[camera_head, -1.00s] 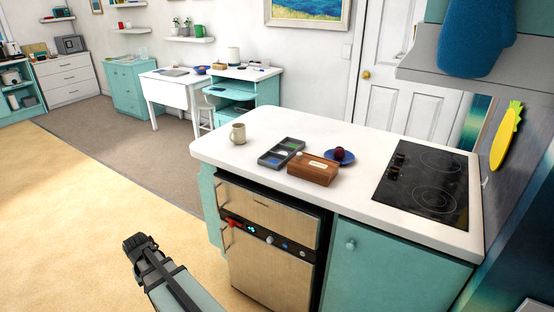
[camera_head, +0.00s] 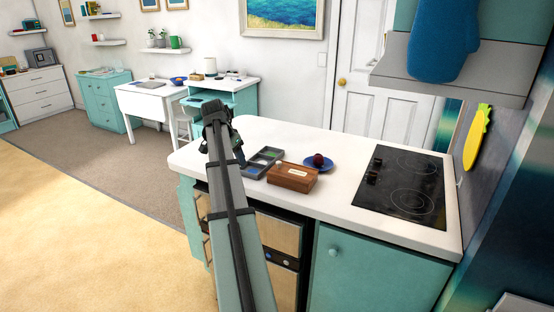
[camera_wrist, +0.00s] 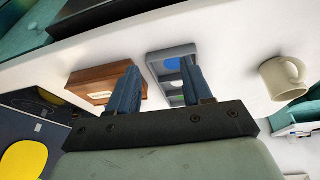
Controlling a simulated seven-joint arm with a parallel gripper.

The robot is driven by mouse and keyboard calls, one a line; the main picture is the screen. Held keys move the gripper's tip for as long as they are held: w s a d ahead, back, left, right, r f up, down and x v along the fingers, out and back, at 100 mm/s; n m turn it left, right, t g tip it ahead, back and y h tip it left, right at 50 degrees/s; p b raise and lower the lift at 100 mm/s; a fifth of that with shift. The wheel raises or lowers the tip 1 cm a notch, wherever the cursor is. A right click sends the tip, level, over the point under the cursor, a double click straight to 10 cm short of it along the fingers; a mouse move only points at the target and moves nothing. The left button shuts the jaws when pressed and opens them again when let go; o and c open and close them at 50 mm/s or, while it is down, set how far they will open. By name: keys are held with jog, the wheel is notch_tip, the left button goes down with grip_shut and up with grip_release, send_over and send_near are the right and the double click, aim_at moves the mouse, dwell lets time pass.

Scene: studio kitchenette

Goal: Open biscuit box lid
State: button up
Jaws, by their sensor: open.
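The wooden biscuit box (camera_head: 292,178) sits on the white counter, left of the hob, with its lid looking shut and a pale label on top. In the wrist view the box (camera_wrist: 95,82) shows at the left, partly behind one finger. My gripper (camera_head: 222,152) is over the counter's left part, left of the box and apart from it. In the wrist view my gripper (camera_wrist: 163,85) has its two blue fingers spread wide, with nothing between them held.
A grey divided tray (camera_head: 262,162) lies just left of the box. A blue plate (camera_head: 318,168) with a dark round item stands behind it. A cream mug (camera_wrist: 283,78) stands on the counter. The black hob (camera_head: 403,187) is at right.

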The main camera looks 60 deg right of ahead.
jog(key=s+d+r+m, duration=0.3)
jog(key=s+d+r, duration=0.4)
jog(key=s+r, duration=0.2)
send_near(279, 162)
jog(key=shift+g, duration=0.3)
jog(key=x, duration=0.8)
jog(key=shift+w+d, duration=0.15)
jog(key=shift+w, duration=0.25)
grip_shut()
